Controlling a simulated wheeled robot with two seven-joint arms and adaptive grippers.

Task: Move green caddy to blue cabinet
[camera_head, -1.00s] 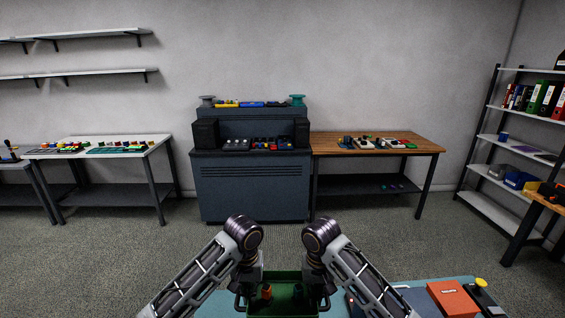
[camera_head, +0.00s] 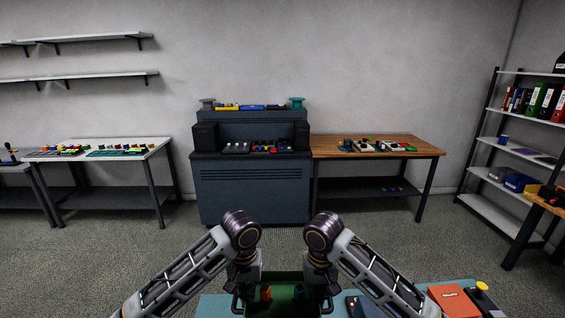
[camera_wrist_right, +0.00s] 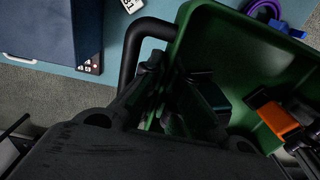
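The green caddy (camera_head: 285,277) is at the bottom centre of the head view, between my two grippers. It has black side handles and holds an orange-and-black part (camera_head: 266,293). It also shows in the right wrist view (camera_wrist_right: 235,45). My left gripper (camera_head: 245,288) is at its left handle and my right gripper (camera_head: 320,288) at its right handle; both look closed on it, fingertips mostly hidden. In the right wrist view my gripper's dark fingers (camera_wrist_right: 172,100) are at the handle side of the caddy. The blue-grey cabinet (camera_head: 253,188) stands against the back wall, straight ahead.
Near me is a teal-topped table (camera_head: 215,306) with an orange box (camera_head: 453,300) at right. A dark blue box (camera_wrist_right: 40,30) lies beside the caddy. A wooden table (camera_head: 420,147) and a white table (camera_head: 150,147) flank the cabinet. The floor between is clear.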

